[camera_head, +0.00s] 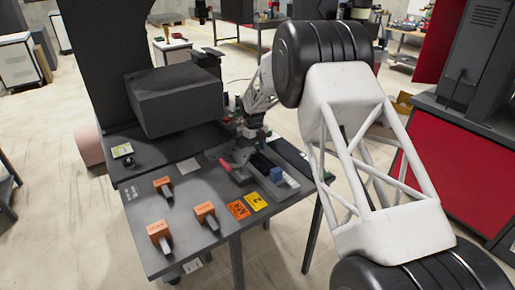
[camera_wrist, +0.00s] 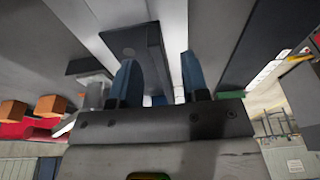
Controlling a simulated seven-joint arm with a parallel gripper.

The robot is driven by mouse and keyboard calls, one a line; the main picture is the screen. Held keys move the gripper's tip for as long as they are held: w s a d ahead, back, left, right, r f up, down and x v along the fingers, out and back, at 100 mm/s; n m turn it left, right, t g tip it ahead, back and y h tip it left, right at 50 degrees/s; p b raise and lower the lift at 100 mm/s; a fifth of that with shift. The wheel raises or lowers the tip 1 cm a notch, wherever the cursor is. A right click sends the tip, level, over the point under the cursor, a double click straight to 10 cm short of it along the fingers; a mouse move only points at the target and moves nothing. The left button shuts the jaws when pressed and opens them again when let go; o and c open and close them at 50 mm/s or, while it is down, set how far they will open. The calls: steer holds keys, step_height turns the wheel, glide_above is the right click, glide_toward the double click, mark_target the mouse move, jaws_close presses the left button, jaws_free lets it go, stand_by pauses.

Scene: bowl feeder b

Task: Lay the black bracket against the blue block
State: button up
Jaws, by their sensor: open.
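The blue block (camera_head: 277,174) sits on a light grey strip at the right part of the dark table. A black piece that looks like the black bracket (camera_head: 262,161) lies just left of and behind it; whether they touch cannot be told. In the wrist view a dark angular piece, likely the bracket (camera_wrist: 143,42), shows beyond and between my fingers. My gripper (camera_wrist: 158,58) is open, its two blue-grey fingers apart, with nothing clearly held. In the head view it is small and partly lost among dark parts above the fixture. The blue block is not clearly seen in the wrist view.
A clamp with a red handle (camera_head: 225,166) stands left of the bracket. A dark box-shaped machine (camera_head: 175,98) stands behind.

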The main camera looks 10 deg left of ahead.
steer(key=shift+v, duration=3.8)
steer(key=shift+s, duration=0.1)
